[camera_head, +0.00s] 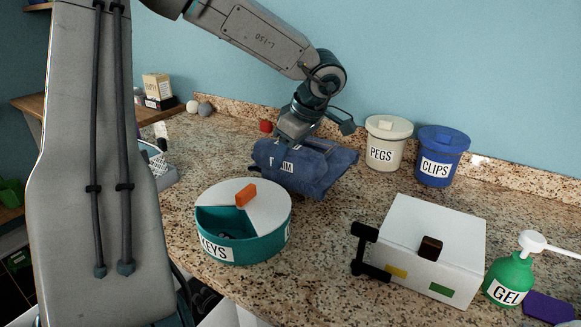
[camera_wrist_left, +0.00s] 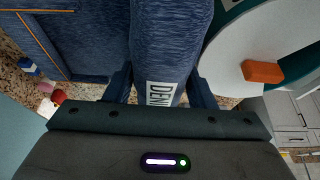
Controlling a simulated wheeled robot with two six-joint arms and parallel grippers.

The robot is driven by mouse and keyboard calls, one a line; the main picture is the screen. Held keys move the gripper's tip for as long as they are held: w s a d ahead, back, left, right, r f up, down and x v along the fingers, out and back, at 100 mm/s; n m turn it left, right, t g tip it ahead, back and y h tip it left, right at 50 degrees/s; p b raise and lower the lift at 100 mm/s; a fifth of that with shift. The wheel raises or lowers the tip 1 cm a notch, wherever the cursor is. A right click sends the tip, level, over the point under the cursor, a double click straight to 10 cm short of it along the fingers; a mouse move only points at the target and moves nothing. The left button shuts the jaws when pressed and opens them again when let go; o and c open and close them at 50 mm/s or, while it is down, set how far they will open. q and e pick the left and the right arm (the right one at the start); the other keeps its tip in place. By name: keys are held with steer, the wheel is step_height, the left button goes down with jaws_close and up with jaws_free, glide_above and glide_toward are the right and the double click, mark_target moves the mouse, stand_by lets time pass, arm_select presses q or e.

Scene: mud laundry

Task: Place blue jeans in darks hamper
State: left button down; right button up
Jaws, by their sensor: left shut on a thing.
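The blue jeans (camera_head: 322,172) are a folded dark-blue bundle with a white denim label, on the granite counter or just above it; I cannot tell which. My left gripper (camera_head: 285,143) comes down on them from above and is shut on their rolled near-left part. In the left wrist view the jeans (camera_wrist_left: 172,45) fill the upper middle, with the roll between the two fingers of my left gripper (camera_wrist_left: 163,85) and the label facing the camera. The darks hamper is not seen in either view. My right gripper is not in view.
A teal and white KEYS tin (camera_head: 240,250) stands close in front of the jeans. PEGS (camera_head: 385,150) and CLIPS (camera_head: 438,163) tubs stand behind to the right. A white box (camera_head: 430,240) and a green GEL bottle (camera_head: 508,280) are at right. Bare counter lies between.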

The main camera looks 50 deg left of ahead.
mark_target(288, 166)
arm_select(q)
step_height(288, 166, down, 3)
steer(key=shift+f, duration=0.15)
steer(key=c, duration=1.1)
jaws_free()
steer(key=shift+s, duration=0.1)
steer(key=shift+o, duration=1)
